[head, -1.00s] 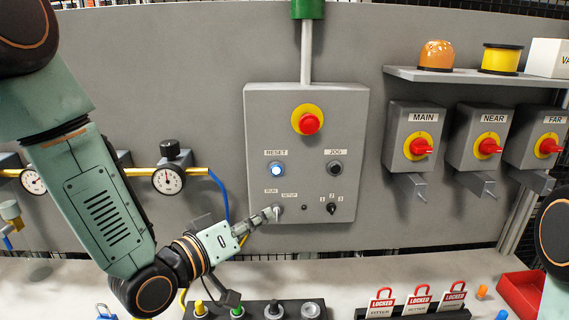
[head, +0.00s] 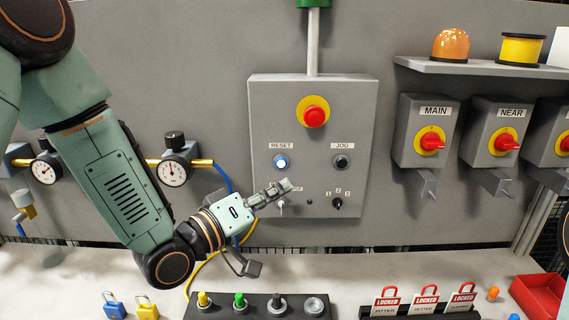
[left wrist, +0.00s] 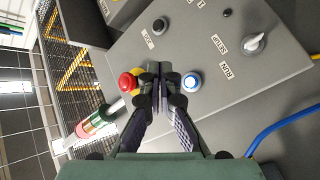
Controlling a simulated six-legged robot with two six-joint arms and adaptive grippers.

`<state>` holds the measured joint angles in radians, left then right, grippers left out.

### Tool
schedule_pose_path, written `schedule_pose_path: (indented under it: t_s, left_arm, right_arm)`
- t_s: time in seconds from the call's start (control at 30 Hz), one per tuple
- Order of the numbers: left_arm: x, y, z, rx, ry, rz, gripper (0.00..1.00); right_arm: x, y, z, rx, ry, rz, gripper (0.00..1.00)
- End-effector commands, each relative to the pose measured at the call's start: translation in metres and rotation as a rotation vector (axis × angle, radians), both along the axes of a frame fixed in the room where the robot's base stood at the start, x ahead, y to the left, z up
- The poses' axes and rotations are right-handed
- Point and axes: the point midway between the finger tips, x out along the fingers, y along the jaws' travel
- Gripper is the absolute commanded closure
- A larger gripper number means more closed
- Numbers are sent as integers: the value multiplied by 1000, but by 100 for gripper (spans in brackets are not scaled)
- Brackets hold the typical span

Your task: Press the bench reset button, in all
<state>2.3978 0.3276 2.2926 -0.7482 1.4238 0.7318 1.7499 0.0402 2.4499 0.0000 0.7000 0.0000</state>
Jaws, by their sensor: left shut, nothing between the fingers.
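The reset button (head: 281,162) is a lit blue-white round button under a RESET label on the grey control box (head: 262,110). It also shows in the left wrist view (left wrist: 191,82), just right of the fingers. My left gripper (head: 289,185) is shut and empty, a little below the reset button in the head view. In the left wrist view my left gripper (left wrist: 160,70) has its fingertips together, pointing at the panel between the blue button and the red emergency button (left wrist: 129,80). I cannot tell how far the tips are from the panel. My right gripper is not in view.
The black JOG button (head: 341,162) is right of reset, the red emergency button (head: 314,116) above, and a key switch (head: 282,207) and selector knob (head: 337,203) below. Red isolator switches (head: 430,142) are at right. Padlocks and a black block (head: 226,307) lie on the bench.

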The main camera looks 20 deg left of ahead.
Motion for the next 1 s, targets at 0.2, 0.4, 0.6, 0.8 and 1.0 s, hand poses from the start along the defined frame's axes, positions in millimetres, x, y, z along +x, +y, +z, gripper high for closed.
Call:
schedule_pose_path:
  t_s: [0.2, 0.4, 0.6, 0.8, 1.0]
  left_arm:
    - [29, 7, -1, 2, 0, 1, 100]
    - [51, 13, -1, 3, -1, 0, 100]
    - [62, 16, -1, 2, 1, -1, 100]
    - [64, 17, -1, 1, 1, 0, 100]
    - [64, 16, 0, 1, 1, 0, 100]
  right_arm:
    - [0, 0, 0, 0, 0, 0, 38]
    - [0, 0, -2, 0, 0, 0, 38]
    - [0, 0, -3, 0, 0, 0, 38]
    - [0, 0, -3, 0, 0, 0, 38]
    - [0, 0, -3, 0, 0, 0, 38]
